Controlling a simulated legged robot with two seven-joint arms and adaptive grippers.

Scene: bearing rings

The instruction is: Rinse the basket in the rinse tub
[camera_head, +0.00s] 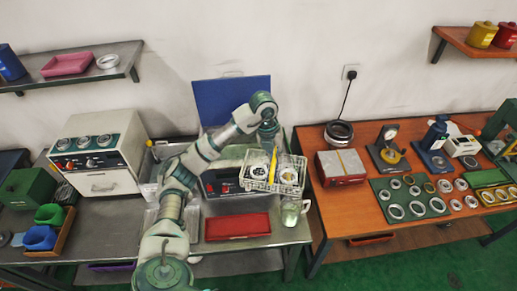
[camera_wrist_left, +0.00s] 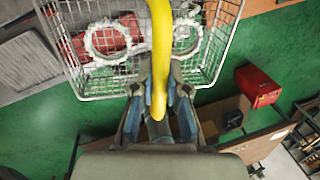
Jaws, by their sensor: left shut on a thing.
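The wire basket (camera_head: 272,186) hangs in the air over the right part of the steel bench, with metal rings inside. My left gripper (camera_head: 270,137) is above it, shut on its yellow handle (camera_head: 273,163). In the left wrist view the handle passes between the fingers of the gripper (camera_wrist_left: 160,100), and the basket (camera_wrist_left: 215,62) shows with pale rings in it. Behind the basket is a machine with a raised blue lid (camera_head: 232,101) and a dark front panel (camera_head: 221,184), partly hidden by the basket. I cannot tell which vessel is the rinse tub. My right gripper is out of view.
A red tray (camera_head: 237,227) lies at the bench front, and a metal jug (camera_head: 291,213) stands below the basket. A white machine with dials (camera_head: 98,150) stands left. The orange table (camera_head: 333,222) at right holds a red box (camera_head: 340,167) and a ring board (camera_head: 409,211).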

